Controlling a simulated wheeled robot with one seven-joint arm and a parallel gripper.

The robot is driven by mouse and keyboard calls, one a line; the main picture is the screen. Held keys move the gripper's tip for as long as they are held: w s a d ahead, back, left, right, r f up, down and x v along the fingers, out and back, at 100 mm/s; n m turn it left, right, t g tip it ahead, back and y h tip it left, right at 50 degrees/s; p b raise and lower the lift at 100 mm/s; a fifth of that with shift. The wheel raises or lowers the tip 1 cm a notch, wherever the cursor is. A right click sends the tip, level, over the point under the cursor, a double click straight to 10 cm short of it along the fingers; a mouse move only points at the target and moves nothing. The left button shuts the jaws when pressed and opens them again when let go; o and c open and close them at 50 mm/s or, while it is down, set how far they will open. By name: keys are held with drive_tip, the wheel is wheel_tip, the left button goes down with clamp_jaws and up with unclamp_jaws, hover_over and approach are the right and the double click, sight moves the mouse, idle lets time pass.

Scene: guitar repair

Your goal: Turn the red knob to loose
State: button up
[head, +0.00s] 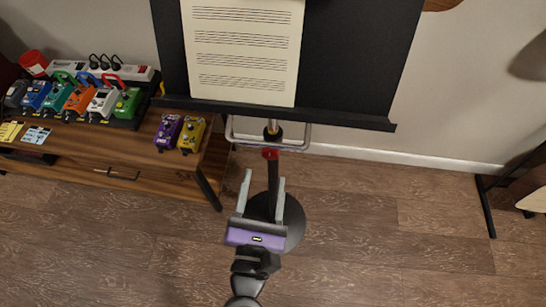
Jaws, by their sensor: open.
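The red knob (270,154) is on the upright pole of the black music stand (345,115), just below the stand's tray. It looks small, and its turn position cannot be told. My gripper (264,176) is in front of the stand, below the knob in the picture. Its two grey fingers are spread apart, with the lower pole (274,172) showing between them. The gripper is empty, and its fingertips appear apart from the knob. The gripper partly hides the stand's round base (290,215).
Sheet music (243,50) rests on the stand. A wooden table (90,140) at left holds several pedals, including a purple one (168,131) and a yellow one (191,135) near its right edge. Floor at right (390,220) is clear up to a black-legged stand (485,208).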

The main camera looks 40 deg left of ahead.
sight(270, 157)
drive_tip(key=x, duration=0.6)
drive_tip(key=shift+w, duration=0.3)
drive_tip(key=shift+d, duration=0.1)
drive_tip(key=shift+r, duration=0.1)
clamp_jaws()
